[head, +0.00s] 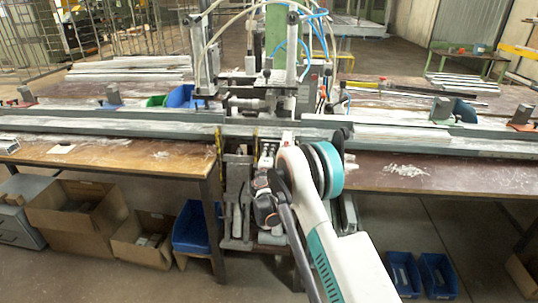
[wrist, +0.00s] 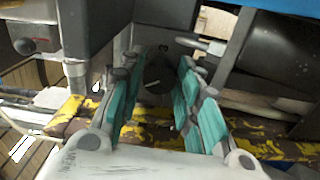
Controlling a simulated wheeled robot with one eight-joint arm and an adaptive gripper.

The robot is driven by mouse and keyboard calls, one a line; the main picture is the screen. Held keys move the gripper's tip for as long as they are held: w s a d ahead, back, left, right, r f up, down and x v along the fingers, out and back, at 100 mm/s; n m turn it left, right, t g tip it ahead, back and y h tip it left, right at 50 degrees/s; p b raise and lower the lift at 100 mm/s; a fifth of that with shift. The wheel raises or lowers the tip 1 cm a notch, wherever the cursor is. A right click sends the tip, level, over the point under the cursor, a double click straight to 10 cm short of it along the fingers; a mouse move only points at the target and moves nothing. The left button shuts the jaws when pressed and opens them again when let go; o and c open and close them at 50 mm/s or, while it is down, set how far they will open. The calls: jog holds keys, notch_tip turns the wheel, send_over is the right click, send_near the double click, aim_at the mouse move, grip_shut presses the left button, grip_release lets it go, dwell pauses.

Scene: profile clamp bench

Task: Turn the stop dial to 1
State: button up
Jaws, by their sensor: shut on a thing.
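The stop dial (wrist: 158,72) is a dark round knob on a grey machine plate, with a short pale line on its face. It shows in the wrist view between the far ends of my fingers. My gripper (wrist: 154,80) has teal-padded fingers on the left and right of the dial, shut on it.
A worn yellow-and-black bar (wrist: 262,147) runs behind my fingers in the wrist view. In the head view, long grey profile rails (head: 110,123) cross the bench, and cardboard boxes (head: 75,208) stand below left.

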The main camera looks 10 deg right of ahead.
jog(key=shift+f, duration=0.1)
dwell(0.3)
jog(key=o, duration=0.8)
jog(key=v, duration=1.2)
